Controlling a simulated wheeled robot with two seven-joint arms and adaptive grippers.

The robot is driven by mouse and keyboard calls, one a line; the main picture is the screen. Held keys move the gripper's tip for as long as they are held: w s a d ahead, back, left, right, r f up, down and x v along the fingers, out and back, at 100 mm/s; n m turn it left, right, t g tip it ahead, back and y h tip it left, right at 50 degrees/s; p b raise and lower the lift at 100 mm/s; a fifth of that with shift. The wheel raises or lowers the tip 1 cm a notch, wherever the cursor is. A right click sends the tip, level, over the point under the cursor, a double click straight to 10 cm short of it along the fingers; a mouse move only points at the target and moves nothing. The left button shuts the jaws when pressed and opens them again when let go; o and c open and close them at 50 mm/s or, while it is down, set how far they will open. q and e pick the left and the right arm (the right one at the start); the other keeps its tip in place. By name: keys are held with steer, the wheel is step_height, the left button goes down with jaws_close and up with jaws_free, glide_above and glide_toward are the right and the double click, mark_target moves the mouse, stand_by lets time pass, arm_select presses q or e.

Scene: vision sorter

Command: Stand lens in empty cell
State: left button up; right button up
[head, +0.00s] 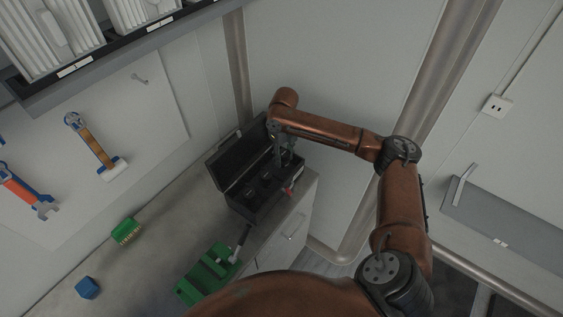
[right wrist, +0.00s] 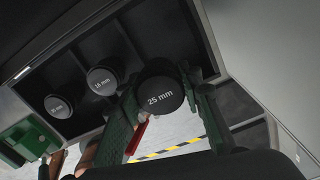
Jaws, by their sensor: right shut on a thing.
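The open black case (head: 238,204) with dividers stands on the counter, and its cells (right wrist: 88,47) fill the upper left of the right wrist view. My right gripper (head: 284,163) is over the case's right part. In the right wrist view its fingers (right wrist: 168,112) are on either side of a dark round lens marked 25 mm (right wrist: 160,94), shut on it. Two smaller lenses sit in cells to its left: a middle one (right wrist: 101,82), its label hard to read, and a left one (right wrist: 58,106). Whether the held lens touches the case floor is unclear. My left gripper is out of view.
A green box (head: 190,290) stands near the case, with a grey tool (head: 241,241) beside it. A green block (head: 125,231) and a blue block (head: 87,288) lie on the counter (head: 150,265). A red part (head: 289,188) shows at the case's front. The wall is close behind.

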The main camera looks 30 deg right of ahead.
steer(key=w+f, duration=0.3)
steer(key=shift+d+f, duration=0.25)
steer(key=shift+d, duration=0.1)
steer(key=shift+f, duration=1.45)
steer(key=shift+s, duration=0.1)
steer(key=shift+f, duration=0.2)
steer(key=o, duration=1.1)
steer(key=shift+c, duration=0.2)
steer(key=shift+r, duration=0.1)
step_height(320, 180, up, 12)
steer(key=shift+r, duration=0.1)
